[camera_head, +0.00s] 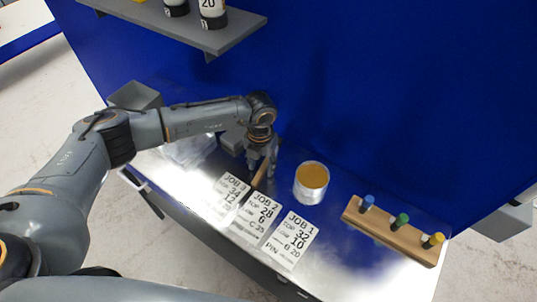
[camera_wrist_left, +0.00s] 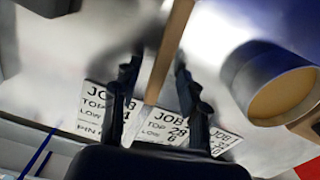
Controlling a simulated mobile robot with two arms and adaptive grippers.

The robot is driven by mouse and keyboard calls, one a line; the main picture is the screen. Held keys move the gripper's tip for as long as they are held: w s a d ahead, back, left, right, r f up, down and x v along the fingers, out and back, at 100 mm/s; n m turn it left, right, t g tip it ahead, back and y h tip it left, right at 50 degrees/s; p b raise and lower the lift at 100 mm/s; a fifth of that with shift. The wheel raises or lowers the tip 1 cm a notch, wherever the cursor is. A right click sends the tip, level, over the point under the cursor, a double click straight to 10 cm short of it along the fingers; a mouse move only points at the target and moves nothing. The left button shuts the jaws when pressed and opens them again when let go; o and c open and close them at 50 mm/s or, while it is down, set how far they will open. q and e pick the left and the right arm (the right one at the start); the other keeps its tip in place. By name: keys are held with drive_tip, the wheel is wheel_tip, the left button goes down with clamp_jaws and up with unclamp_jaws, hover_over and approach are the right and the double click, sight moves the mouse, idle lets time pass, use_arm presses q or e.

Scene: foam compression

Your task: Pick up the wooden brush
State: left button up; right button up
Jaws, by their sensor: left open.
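The wooden brush (camera_head: 259,178) shows in the head view as a narrow light-brown strip beside the cards, partly hidden by my left gripper. In the left wrist view its wooden handle (camera_wrist_left: 168,50) runs down from the top edge between the two fingers. My left gripper (camera_head: 262,165) points down over the table at the brush. Its fingers (camera_wrist_left: 156,85) are open on either side of the handle, with gaps showing on both sides. My right gripper is not in view.
A round container with a yellow-brown top (camera_head: 311,182) stands right of my left gripper, also in the wrist view (camera_wrist_left: 278,90). Several job cards (camera_head: 260,217) lie in front. A wooden rack (camera_head: 395,232) with coloured pegs is at right. A grey shelf (camera_head: 190,28) hangs above.

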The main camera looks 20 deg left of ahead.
use_arm(q)
drive_tip(key=shift+f, duration=0.25)
clamp_jaws()
drive_tip(key=shift+s+a+r+b, duration=0.15)
drive_tip(key=shift+r+b, duration=0.2)
drive_tip(key=shift+b, duration=0.35)
drive_tip(key=r, duration=0.2)
drive_tip(key=r+b, duration=0.1)
drive_tip(key=r, duration=0.1)
drive_tip(key=r+b, duration=0.1)
drive_tip(key=r, duration=0.1)
drive_tip(key=shift+s+r, duration=0.1)
drive_tip(key=shift+s, duration=0.15)
drive_tip(key=s+a+b, duration=0.2)
drive_tip(key=s+a, duration=0.1)
drive_tip(key=s, duration=0.6)
drive_tip(key=s+a+b, duration=0.3)
drive_tip(key=s, duration=0.6)
drive_tip(key=shift+a+b, duration=0.25)
drive_tip(key=shift+b, duration=0.05)
